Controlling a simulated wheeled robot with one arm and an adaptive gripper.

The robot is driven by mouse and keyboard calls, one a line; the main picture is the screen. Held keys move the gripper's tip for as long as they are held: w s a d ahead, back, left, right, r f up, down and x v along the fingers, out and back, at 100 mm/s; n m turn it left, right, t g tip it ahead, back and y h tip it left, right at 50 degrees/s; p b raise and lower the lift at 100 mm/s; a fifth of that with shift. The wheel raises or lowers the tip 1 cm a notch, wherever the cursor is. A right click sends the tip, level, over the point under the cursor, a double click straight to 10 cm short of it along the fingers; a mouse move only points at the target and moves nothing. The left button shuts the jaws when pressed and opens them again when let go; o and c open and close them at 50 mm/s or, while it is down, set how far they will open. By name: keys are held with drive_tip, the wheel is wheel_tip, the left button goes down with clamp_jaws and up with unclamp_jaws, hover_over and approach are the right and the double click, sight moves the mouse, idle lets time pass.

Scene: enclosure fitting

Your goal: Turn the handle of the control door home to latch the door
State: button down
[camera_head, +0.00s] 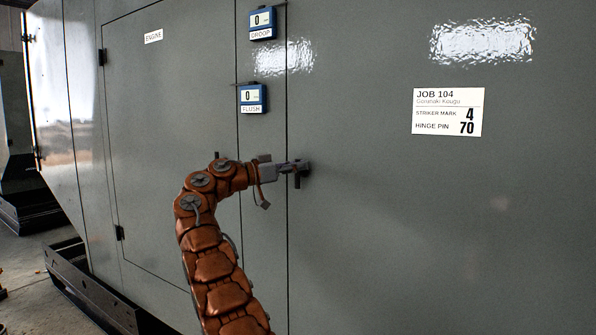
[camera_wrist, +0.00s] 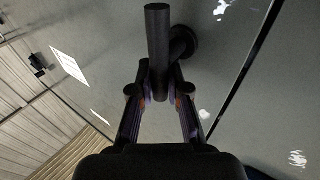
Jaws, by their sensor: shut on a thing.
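The handle (camera_head: 298,181) is a short dark bar on a round hub, on the grey enclosure front just right of a vertical seam. In the head view it looks about upright, partly hidden by my gripper (camera_head: 284,168). The wrist view shows the dark round handle (camera_wrist: 158,38) with its hub behind it to the right. My gripper (camera_wrist: 160,88) is shut on the handle, one finger on each side. The grey panel (camera_head: 400,230) carrying the handle looks about flush with the strip left of the seam; a small gap cannot be ruled out.
Two small displays, DROOP (camera_head: 262,18) and FLUSH (camera_head: 252,97), both read 0. A white sheet (camera_head: 447,112) reads JOB 104, striker mark 4, hinge pin 70. A door labelled ENGINE (camera_head: 165,100) is at left. A dark base rail (camera_head: 85,285) runs along the floor at lower left.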

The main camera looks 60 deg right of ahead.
drive_tip(key=c, duration=1.4)
unclamp_jaws()
drive_tip(key=v, duration=1.2)
drive_tip(key=shift+w, duration=0.1)
